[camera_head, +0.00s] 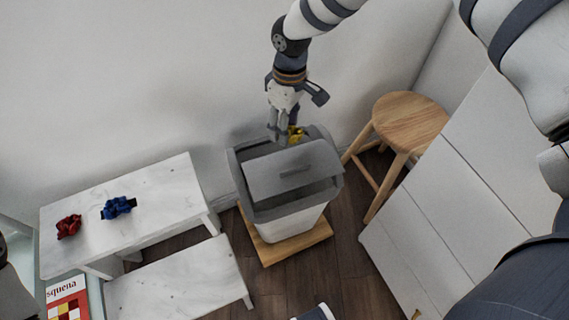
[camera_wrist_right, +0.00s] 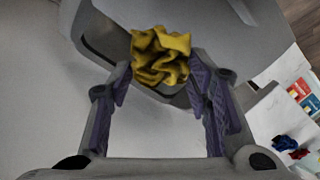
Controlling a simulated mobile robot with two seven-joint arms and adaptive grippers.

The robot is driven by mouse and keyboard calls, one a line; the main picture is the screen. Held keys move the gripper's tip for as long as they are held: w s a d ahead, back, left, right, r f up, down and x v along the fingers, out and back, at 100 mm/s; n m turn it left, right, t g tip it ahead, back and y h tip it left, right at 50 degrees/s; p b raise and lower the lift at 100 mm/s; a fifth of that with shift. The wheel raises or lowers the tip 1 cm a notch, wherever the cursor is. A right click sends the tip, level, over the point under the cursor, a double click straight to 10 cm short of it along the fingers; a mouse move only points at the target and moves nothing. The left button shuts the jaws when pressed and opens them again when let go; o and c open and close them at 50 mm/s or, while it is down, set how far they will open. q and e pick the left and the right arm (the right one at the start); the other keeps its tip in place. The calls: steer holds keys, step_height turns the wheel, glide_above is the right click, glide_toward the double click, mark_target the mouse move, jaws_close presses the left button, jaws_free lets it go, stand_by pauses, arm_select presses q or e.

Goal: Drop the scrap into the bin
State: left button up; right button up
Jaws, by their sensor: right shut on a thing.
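A crumpled yellow scrap (camera_head: 296,134) is held at the back of the bin's top in the head view. In the right wrist view the scrap (camera_wrist_right: 160,56) sits between the fingertips of my right gripper (camera_wrist_right: 158,85), which is shut on it. In the head view my right gripper (camera_head: 283,132) reaches down from above at the bin's far edge. The bin (camera_head: 290,224) is white with a grey rim and a grey lid panel (camera_head: 293,172) in its top. It stands on a wooden board. The gripper partly hides the scrap in the head view. I cannot clearly identify my left gripper.
A white step bench (camera_head: 150,190) at left carries a red crumpled piece (camera_head: 69,226) and a blue one (camera_head: 118,207). A wooden stool (camera_head: 410,122) stands right of the bin, near a white cabinet (camera_head: 440,215). The wall is close behind the bin.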

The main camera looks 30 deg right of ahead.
steer(key=shift+r, duration=0.1)
steer(key=o, duration=0.7)
steer(key=shift+o, duration=0.2)
step_height(320, 180, up, 12)
steer(key=shift+w+d, duration=0.3)
steer(key=shift+d, duration=0.05)
